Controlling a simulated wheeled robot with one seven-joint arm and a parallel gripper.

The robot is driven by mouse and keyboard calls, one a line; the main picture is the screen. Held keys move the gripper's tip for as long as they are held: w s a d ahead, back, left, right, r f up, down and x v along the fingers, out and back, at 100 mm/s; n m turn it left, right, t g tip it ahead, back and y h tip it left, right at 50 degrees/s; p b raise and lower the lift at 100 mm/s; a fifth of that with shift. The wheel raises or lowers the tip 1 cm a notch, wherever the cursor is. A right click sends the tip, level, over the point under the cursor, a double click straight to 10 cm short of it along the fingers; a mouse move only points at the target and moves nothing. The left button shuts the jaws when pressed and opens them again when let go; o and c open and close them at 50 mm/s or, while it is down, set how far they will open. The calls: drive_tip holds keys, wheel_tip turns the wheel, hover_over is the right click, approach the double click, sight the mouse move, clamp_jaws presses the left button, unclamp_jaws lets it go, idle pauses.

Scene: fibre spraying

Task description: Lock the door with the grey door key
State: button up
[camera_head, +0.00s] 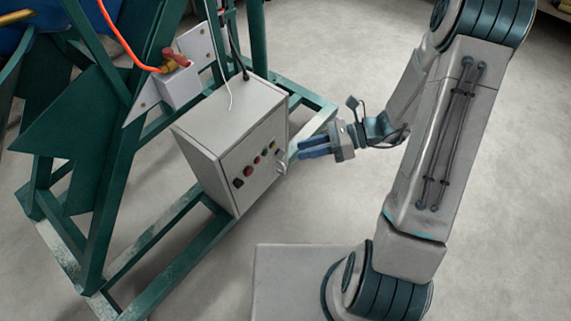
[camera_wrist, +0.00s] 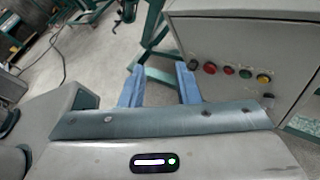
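The grey cabinet (camera_head: 222,125) stands on the green frame, its door (camera_head: 262,178) shut or nearly so. A small light metal piece (camera_head: 281,168) sits at the door's right edge; I cannot tell whether it is the grey door key or a handle. In the wrist view the door face (camera_wrist: 225,45) is at the upper right, with a small dark part (camera_wrist: 268,97) low on it. My gripper (camera_head: 300,147) is right of the cabinet, fingers pointing left. Its blue fingers are apart with nothing between them, also in the wrist view (camera_wrist: 159,74).
The door carries a row of coloured buttons (camera_head: 257,160) and a black switch (camera_head: 238,183). Green frame beams (camera_head: 160,240) run around and below the cabinet. The floor (camera_head: 510,200) at right is clear.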

drive_tip(key=w+d+f+m+t+y+b, duration=0.1)
drive_tip(key=w+f+m+t+b, duration=0.2)
drive_tip(key=f, duration=0.4)
drive_tip(key=w+f+m+t+y+b, duration=0.1)
drive_tip(key=f+m+t+b, duration=0.1)
drive_tip(key=f+m, duration=0.35)
drive_tip(key=m+t+h+b, duration=0.2)
drive_tip(key=m+t+b, duration=0.3)
drive_tip(key=m+t, duration=0.4)
approach(281, 154)
drive_tip(key=shift+m+g, duration=0.6)
drive_tip(key=shift+m, duration=0.05)
drive_tip(key=shift+w+b+x, duration=0.25)
drive_tip(key=shift+b+x, duration=1.8)
drive_tip(key=shift+x, duration=1.9)
drive_tip(key=shift+d+r, duration=0.15)
drive_tip(key=shift+d, duration=0.05)
clamp_jaws()
